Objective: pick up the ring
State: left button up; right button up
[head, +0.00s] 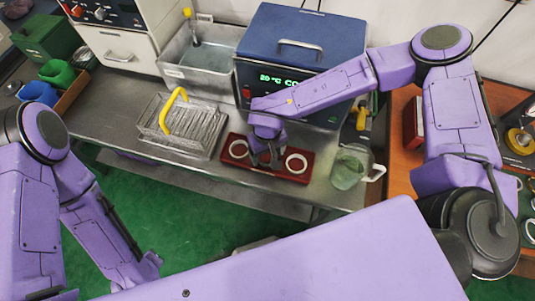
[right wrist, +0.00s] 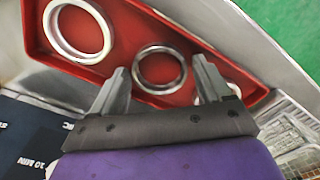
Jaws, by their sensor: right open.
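A red tray (head: 265,173) lies on the steel bench and holds three metal rings, seen together in the right wrist view. A bright ring (right wrist: 75,57) lies at the left there. A darker steel ring (right wrist: 136,69) is in the middle, and another ring (right wrist: 235,88) at the right is partly hidden behind a finger. In the head view the two end rings show, one left (head: 247,150) and one right (head: 305,163); my gripper hides the middle one. My right gripper (head: 267,162) is open and empty above the tray, with the middle ring between its fingertips in the wrist view.
A wire rack (head: 195,128) with a yellow handle stands left of the tray. A blue oven-like box (head: 300,35) is behind it. A glass jug (head: 348,168) stands close on the right. The bench's front edge is just before the tray.

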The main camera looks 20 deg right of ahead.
jog(key=c, duration=0.8)
jog(key=shift+r, duration=0.15)
